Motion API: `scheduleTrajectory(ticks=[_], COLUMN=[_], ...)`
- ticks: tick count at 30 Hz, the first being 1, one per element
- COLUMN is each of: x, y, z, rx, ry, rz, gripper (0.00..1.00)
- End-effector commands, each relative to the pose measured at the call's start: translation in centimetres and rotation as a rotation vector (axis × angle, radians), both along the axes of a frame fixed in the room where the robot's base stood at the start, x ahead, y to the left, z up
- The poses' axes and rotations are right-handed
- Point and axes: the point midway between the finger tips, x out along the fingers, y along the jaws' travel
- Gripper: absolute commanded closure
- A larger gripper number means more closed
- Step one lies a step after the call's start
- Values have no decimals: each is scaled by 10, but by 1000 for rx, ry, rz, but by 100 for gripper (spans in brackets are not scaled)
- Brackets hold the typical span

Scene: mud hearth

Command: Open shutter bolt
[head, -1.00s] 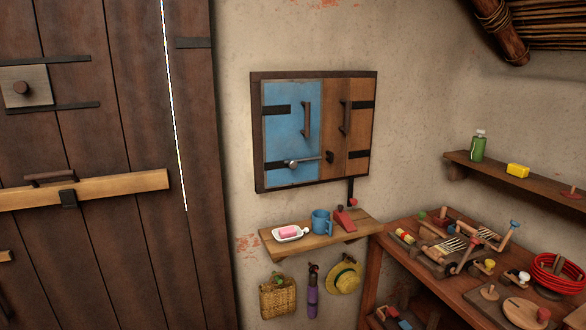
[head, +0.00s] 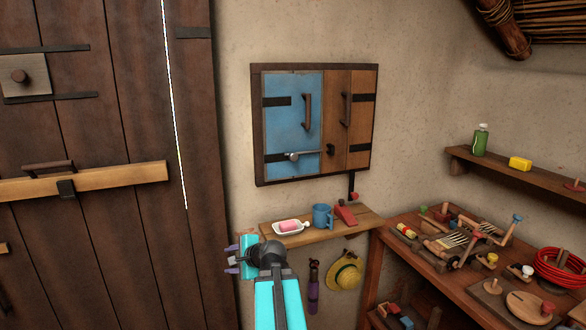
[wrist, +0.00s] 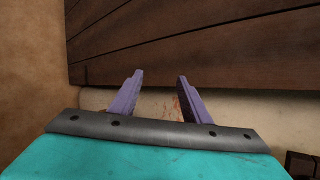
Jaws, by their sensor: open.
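The shutter bolt (head: 308,154) is a light metal bar lying across the lower part of the shutter. It spans from a round knob (head: 292,157) on the blue left leaf (head: 283,115) to a dark catch (head: 331,150) on the brown right leaf (head: 358,142). Both leaves are closed in a dark frame. My gripper (head: 231,258) is low and left of the shutter, beside the small shelf and well apart from the bolt. Its purple fingers are apart and empty in the wrist view (wrist: 156,95). The bolt is not in the wrist view.
Below the shutter, a small shelf (head: 350,227) holds a soap dish (head: 291,230), a blue mug (head: 322,216) and a red object (head: 345,214). A straw hat (head: 344,271) hangs below. A plank door (head: 120,110) stands left; a cluttered workbench (head: 455,290) stands right. The wall before the shutter is clear.

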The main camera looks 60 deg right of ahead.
Motion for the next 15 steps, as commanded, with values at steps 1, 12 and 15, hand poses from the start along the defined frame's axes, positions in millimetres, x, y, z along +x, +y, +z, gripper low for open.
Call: scheduleTrajectory(ticks=[1, 12, 15], x=[-9, -90, -119], y=[-19, -116, -135], z=[20, 165, 205], rx=[9, 105, 126], ry=[-44, -375, -468], rz=[-52, -359, -427], gripper=[57, 57, 57])
